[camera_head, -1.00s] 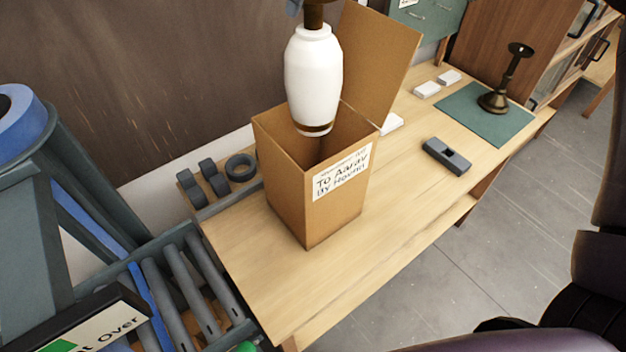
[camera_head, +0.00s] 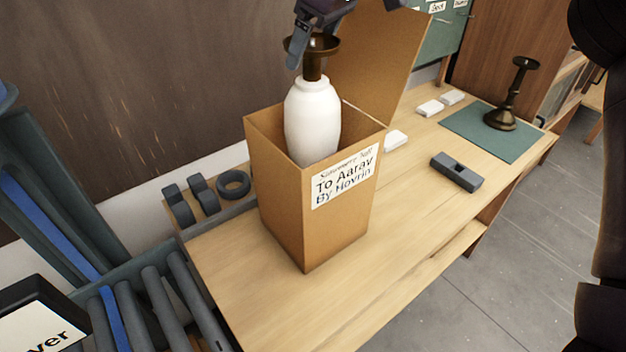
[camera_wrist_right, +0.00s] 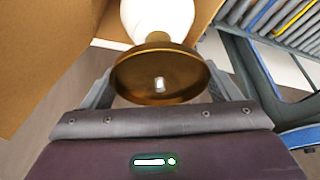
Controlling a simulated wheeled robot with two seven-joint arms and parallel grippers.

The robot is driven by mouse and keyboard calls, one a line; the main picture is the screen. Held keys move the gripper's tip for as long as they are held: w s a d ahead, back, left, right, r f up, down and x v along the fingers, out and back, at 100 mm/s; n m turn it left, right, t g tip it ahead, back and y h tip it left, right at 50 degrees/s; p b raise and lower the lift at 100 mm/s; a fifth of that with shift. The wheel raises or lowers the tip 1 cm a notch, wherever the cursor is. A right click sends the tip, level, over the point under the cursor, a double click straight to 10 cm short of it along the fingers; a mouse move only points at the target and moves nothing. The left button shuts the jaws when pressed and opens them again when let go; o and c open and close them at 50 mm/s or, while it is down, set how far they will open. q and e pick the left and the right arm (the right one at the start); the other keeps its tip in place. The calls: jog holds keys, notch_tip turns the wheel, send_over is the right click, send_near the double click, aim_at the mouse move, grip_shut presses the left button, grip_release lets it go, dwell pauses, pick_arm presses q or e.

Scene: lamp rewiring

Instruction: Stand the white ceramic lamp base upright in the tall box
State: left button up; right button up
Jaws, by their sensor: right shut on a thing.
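The white ceramic lamp base (camera_head: 312,115) has a brass neck and cup on top. It is upright, with its lower part inside the open tall box (camera_head: 335,225), hidden behind the front wall. Whether its bottom touches the box floor is hidden. My right gripper (camera_head: 302,50) is above the box, shut on the brass top of the lamp base. In the right wrist view the brass cup (camera_wrist_right: 160,78) sits between the fingers, with the white body (camera_wrist_right: 158,18) beyond it. My left gripper is not in view.
The box's flap (camera_head: 380,60) stands up at the back. A brass candlestick-like stand (camera_head: 502,115) is on a green mat (camera_head: 470,130). A grey block (camera_head: 456,172), white small boxes (camera_head: 430,108) and dark rings (camera_head: 234,183) lie around. The bench front is clear.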

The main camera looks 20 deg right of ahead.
aim_at(313, 142)
notch_tip(313, 142, down, 19)
jog(key=b, duration=0.4)
jog(key=shift+s, duration=0.1)
jog(key=shift+f, duration=0.4)
jog(key=o, duration=1.9)
jog(key=shift+s+f, duration=0.1)
jog(key=shift+f, duration=0.05)
jog(key=shift+o, duration=0.2)
